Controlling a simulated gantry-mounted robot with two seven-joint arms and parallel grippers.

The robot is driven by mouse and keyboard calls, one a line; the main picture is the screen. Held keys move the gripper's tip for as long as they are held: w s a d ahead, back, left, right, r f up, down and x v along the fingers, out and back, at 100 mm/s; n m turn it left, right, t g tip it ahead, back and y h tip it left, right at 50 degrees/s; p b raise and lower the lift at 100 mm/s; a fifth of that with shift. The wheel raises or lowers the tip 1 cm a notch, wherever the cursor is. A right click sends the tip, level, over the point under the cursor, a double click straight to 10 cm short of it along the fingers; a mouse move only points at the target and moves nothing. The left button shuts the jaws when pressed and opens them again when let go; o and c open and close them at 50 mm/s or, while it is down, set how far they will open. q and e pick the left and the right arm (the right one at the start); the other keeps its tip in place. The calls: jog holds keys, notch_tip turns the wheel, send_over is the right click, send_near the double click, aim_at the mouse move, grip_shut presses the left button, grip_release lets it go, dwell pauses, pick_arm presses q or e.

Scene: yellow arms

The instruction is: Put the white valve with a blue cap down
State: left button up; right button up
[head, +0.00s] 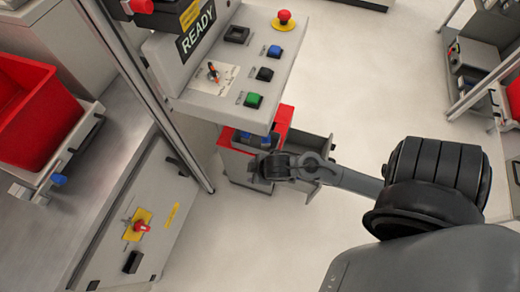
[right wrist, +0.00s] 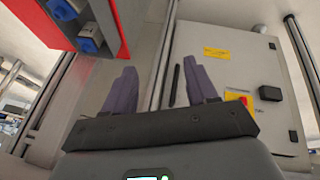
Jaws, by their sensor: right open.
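Blue-capped pieces with pale parts (right wrist: 90,38) sit by the red container (right wrist: 42,22) at the upper left of the right wrist view; I cannot tell which is the task's valve. In the head view, blue parts (head: 243,136) show in the red container (head: 284,117) under the control panel. My right gripper (right wrist: 160,67) is open, with nothing between its fingers, and is apart from the blue-capped pieces. In the head view its arm reaches in from the right to beside the red container. My left gripper is not in view.
The control panel (head: 220,106) with buttons overhangs the red container. A grey cabinet (head: 165,235) with a red switch stands at the lower left. A red bin (head: 35,110) sits on the metal counter (head: 105,185) at the left. The floor in the middle is clear.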

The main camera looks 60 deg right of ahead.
jog(key=s+a+r+m+g+y, duration=0.1)
jog(key=s+a+r+m, duration=0.2)
jog(key=s+a+r, duration=0.3)
jog(key=shift+a+r+g, duration=0.4)
jog(key=shift+a+r, duration=0.05)
jog(key=shift+r, duration=0.05)
jog(key=shift+s, duration=0.1)
